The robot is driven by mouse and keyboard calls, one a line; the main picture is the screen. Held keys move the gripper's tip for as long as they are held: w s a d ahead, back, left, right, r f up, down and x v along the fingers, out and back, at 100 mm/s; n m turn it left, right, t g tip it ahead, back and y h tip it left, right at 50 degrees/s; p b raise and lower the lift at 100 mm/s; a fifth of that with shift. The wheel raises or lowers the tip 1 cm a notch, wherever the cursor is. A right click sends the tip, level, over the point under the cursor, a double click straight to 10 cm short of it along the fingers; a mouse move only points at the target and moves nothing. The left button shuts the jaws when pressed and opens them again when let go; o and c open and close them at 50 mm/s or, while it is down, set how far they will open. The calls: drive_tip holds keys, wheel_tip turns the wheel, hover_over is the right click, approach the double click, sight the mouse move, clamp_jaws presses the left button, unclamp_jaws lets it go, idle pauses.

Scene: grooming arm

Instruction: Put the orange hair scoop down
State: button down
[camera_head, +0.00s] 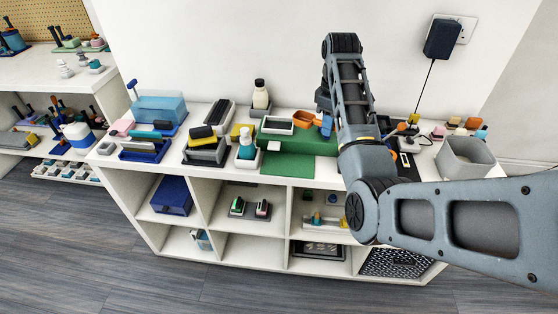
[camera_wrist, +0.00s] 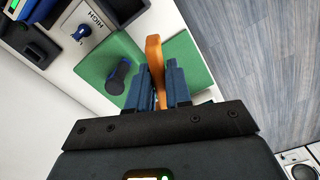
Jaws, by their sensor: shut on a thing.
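My gripper (camera_wrist: 160,85) is shut on the orange hair scoop (camera_wrist: 154,52). In the wrist view the scoop's orange edge sticks up between the two blue-grey fingers, over a green mat (camera_wrist: 194,58). In the head view the orange scoop (camera_head: 326,125) shows beside my arm, above the green surface (camera_head: 288,164) on the shelf top. My gripper (camera_head: 323,102) is mostly hidden there by my arm. I cannot tell whether the scoop touches the green surface.
A dark blue knobbed object (camera_wrist: 119,78) stands on the green mat. The front green area looks clear.

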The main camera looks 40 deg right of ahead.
drive_tip(key=shift+s+d+r, duration=0.15)
drive_tip(key=shift+d+r, duration=0.2)
drive_tip(key=shift+r, duration=0.05)
drive_tip(key=shift+f, duration=0.15)
drive_tip(key=shift+w+a+f+b, duration=0.4)
drive_tip(key=shift+w+a+f, duration=0.95)
drive_tip(key=shift+f, duration=0.4)
drive_tip(key=shift+w+a+f+b, duration=0.35)
drive_tip(key=shift+w+a+f, duration=0.95)
drive_tip(key=shift+f, duration=0.5)
drive_tip(key=shift+w+a+f+b, duration=0.4)
drive_tip(key=shift+w+a+f, duration=0.95)
drive_tip(key=shift+f, duration=0.4)
drive_tip(key=shift+s+f, duration=0.1)
drive_tip(key=shift+f, duration=0.35)
drive_tip(key=c, duration=1.1)
unclamp_jaws()
drive_tip(key=shift+o, duration=0.2)
drive_tip(key=shift+r, duration=0.1)
